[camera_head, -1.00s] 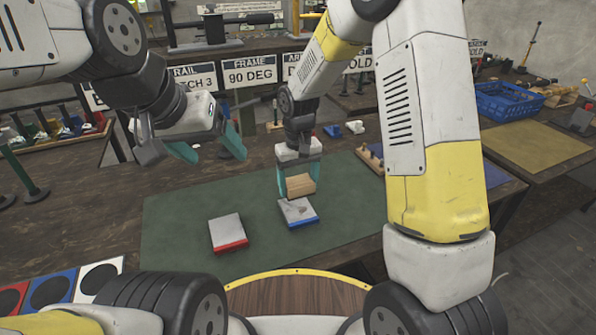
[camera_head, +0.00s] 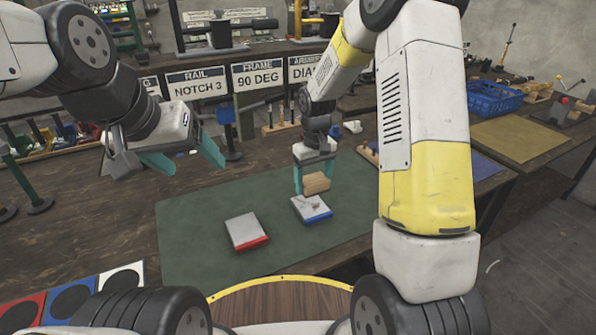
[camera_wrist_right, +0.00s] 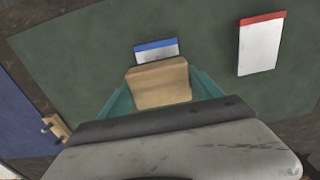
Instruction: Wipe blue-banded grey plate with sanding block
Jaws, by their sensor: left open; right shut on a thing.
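The blue-banded grey plate (camera_head: 312,209) lies on the green mat (camera_head: 200,225), with dark marks on its top face. My right gripper (camera_head: 315,187) is shut on the tan sanding block (camera_head: 316,182) and holds it over the far part of this plate. Whether the block touches the plate cannot be told. In the right wrist view the block (camera_wrist_right: 158,84) sits between the teal fingers and hides part of the blue-banded plate (camera_wrist_right: 156,50). My left gripper (camera_head: 182,160) is open and empty, above the table at the left.
A red-banded grey plate (camera_head: 246,231) lies on the mat left of the blue-banded one and also shows in the right wrist view (camera_wrist_right: 259,45). Coloured squares with black discs (camera_head: 70,299) lie front left. A blue crate (camera_head: 494,98) stands at the right.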

